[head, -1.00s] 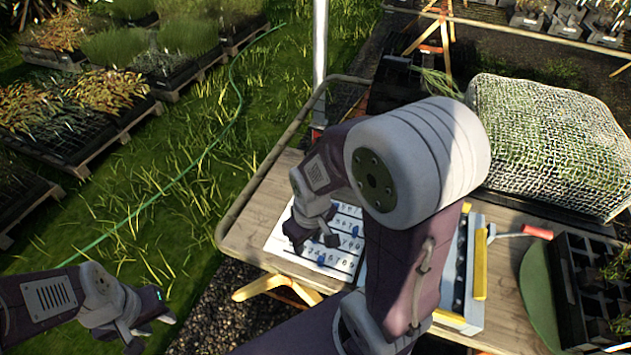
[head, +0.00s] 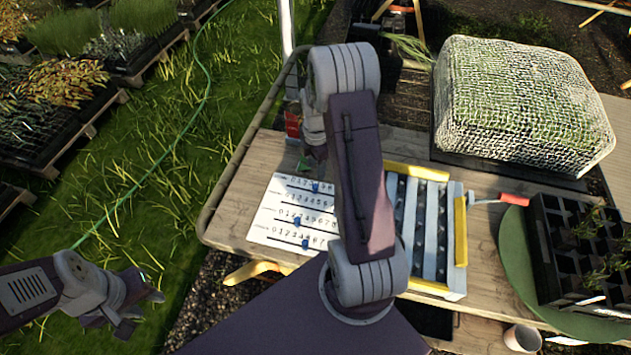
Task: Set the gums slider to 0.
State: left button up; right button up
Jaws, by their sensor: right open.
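The white slider board (head: 262,232) lies on the wooden table, with several rows of printed numbers and grooves. Blue slider knobs show on the top row (head: 316,187), on a lower row (head: 298,220) and on the bottom row (head: 305,243). I cannot read which row is gums, and my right arm hides the board's right part. My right gripper (head: 308,165) is open above the board's far edge, partly hidden by its own arm; I see nothing in it. My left gripper (head: 152,296) hangs off the table at the lower left, over the grass, its jaw gap unclear.
A blue-grey rack with yellow ends (head: 460,235) stands right of the board. Beyond it are a red-handled tool (head: 513,199), a green round mat (head: 515,255), a black seedling tray (head: 545,265) and a net-covered block (head: 520,100). A cup (head: 522,338) stands at the near edge.

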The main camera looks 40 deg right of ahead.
aim_at(315, 185)
notch_tip(315, 185, down, 9)
jog(key=shift+a, duration=0.1)
dwell(0.3)
grip_shut()
dwell(1.3)
